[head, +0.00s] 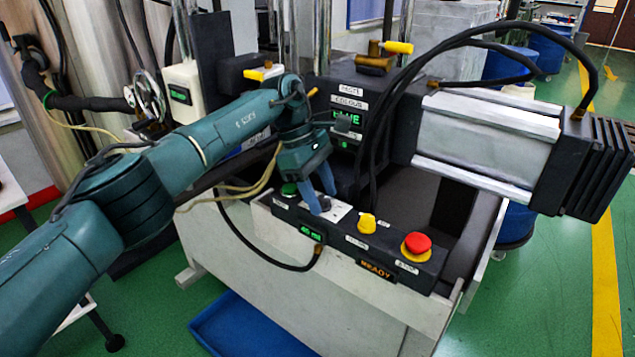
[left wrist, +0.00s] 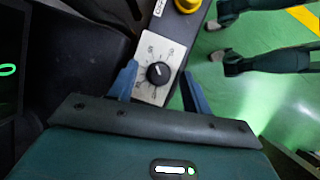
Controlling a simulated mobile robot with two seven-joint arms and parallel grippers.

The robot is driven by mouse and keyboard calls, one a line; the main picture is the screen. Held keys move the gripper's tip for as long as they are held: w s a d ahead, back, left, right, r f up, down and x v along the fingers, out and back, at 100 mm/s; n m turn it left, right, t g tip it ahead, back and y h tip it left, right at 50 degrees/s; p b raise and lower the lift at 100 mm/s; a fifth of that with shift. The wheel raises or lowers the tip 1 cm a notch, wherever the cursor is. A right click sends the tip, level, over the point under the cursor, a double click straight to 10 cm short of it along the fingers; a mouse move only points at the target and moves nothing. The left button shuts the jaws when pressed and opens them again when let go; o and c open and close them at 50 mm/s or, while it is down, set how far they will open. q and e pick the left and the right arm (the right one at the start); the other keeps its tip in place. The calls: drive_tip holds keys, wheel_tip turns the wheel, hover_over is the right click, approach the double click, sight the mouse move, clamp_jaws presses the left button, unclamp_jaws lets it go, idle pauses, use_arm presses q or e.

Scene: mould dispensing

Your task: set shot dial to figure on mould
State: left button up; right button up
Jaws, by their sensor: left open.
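The shot dial (left wrist: 158,73) is a black round knob on a white plate (left wrist: 150,93) with figures around it, in the left wrist view. The figures and the knob's exact setting are too small to read. In the head view the plate (head: 341,211) sits on the dark control panel, and the knob is mostly hidden by my gripper. A small green display (head: 311,234) below it reads 40 ml. My left gripper (head: 322,203) is open, its blue fingers on either side of the knob; I cannot tell whether they touch it. I cannot make out a mould.
Along the panel stand a green button (head: 289,189), a yellow knob (head: 366,223) and a red stop button (head: 416,243). A READY display (head: 378,271) glows on its front. Black hoses hang behind. A blue tray (head: 243,330) lies on the floor.

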use_arm(q)
drive_tip(key=p+v, duration=0.6)
drive_tip(key=v, duration=0.7)
drive_tip(key=shift+p, duration=0.3)
use_arm(e)
drive_tip(key=shift+w+a+r+n+g, duration=0.1)
drive_tip(key=shift+a+r+n+g, duration=0.15)
drive_tip(key=shift+r, duration=0.25)
drive_tip(key=shift+w+a+r+n+g, duration=0.1)
drive_tip(key=shift+r+n+g, duration=0.05)
drive_tip(key=shift+r+g, duration=0.25)
